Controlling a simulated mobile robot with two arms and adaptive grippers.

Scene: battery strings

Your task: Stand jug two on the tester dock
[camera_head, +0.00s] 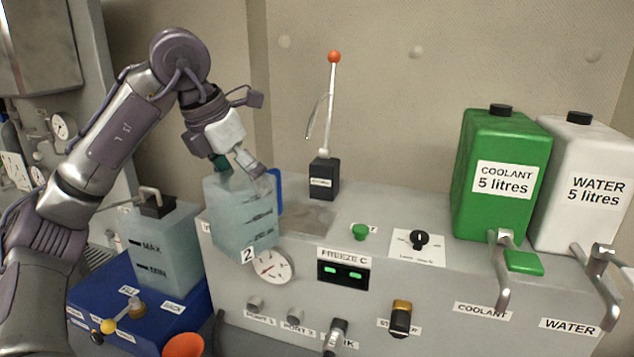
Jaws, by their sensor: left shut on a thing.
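Jug two (238,220) is a translucent pale blue jug with a "2" label and dark level marks. It is slightly tilted at the left end of the grey bench, its lower part overlapping the bench's front edge and the dial gauge. I cannot tell whether its base touches the bench. My left gripper (256,178) is shut on the jug near its top, with the fingers partly hidden. A darker grey patch (308,217) lies on the bench top right of the jug, beside a blue upright piece (275,190); no label marks either as the tester dock. My right gripper is not in view.
A black box with an orange-tipped lever (324,178) stands behind the patch. A green coolant tank (480,215) and a white water tank (570,225) stand right. Another jug (165,255) with MAX and MIN marks sits on a blue unit (150,325) left.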

